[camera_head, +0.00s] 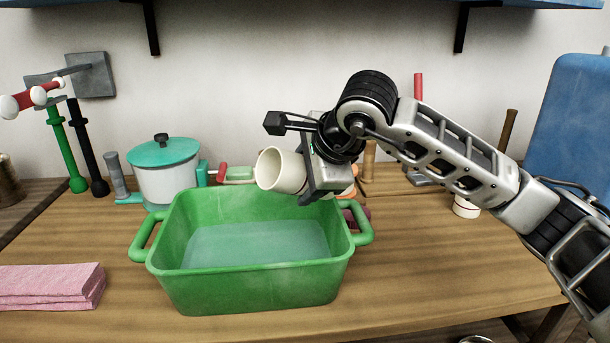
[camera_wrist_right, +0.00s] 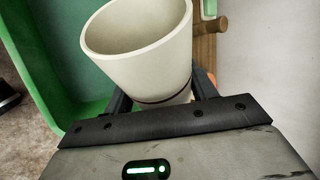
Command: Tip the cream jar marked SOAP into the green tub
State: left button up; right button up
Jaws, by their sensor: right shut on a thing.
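The cream jar (camera_head: 283,171) is above the back rim of the green tub, tilted with its mouth to the left. No lettering shows on it from here. My right gripper (camera_head: 310,172) is shut on the jar. In the right wrist view the jar (camera_wrist_right: 140,52) sits between the fingers of my right gripper (camera_wrist_right: 160,100), its open mouth at the upper left, with a dark band near its base. The green tub (camera_head: 250,288) stands on the wooden counter with bluish-grey liquid or floor inside. It also shows in the right wrist view (camera_wrist_right: 30,75). My left gripper is not in view.
A white pot with a teal lid (camera_head: 165,170) stands behind the tub at the left. A folded pink cloth (camera_head: 50,287) lies front left. A blue board (camera_head: 570,130) stands at the right.

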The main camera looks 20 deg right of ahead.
jog(key=shift+r, duration=0.1)
dwell(0.4)
jog(key=shift+f+n+h+b, duration=0.3)
jog(key=shift+f+h+b, duration=0.15)
jog(key=shift+h+b, duration=0.2)
jog(key=shift+t, duration=0.3)
jog(key=shift+h, duration=0.25)
